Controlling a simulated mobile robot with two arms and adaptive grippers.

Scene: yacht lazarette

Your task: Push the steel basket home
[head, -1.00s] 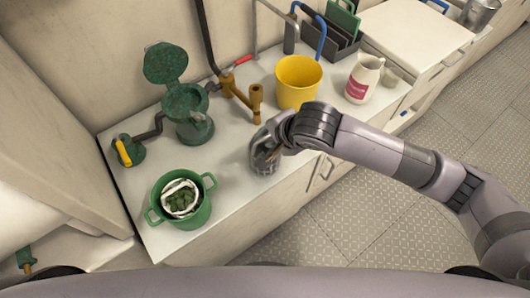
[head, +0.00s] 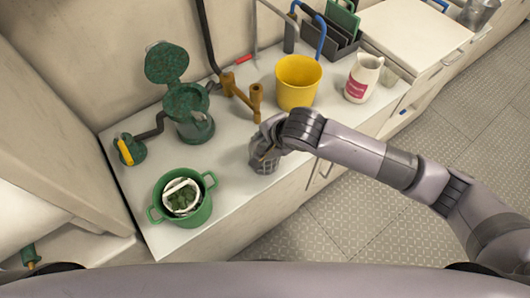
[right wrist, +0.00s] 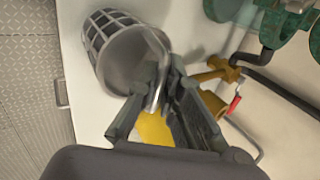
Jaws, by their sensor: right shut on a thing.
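The steel basket (right wrist: 103,40) is a grey mesh cup with a smooth rim and a wire handle, tilted in the right wrist view. My right gripper (right wrist: 163,70) is shut on its handle. In the head view the basket (head: 263,164) shows below the right gripper (head: 266,147), over the counter's front part; whether it touches the counter is unclear. The green strainer housing (head: 189,118) stands behind and left of it, with its round lid (head: 166,62) swung up. The housing's inside is mostly hidden. My left gripper is not in view.
A green pot (head: 203,214) with a white-rimmed container and green lumps stands front left. A yellow bucket (head: 297,82), brown pipe valve (head: 254,103) and white jug (head: 362,78) stand behind or right. A yellow-handled valve (head: 127,150) is left of the housing. Bare counter lies between pot and basket.

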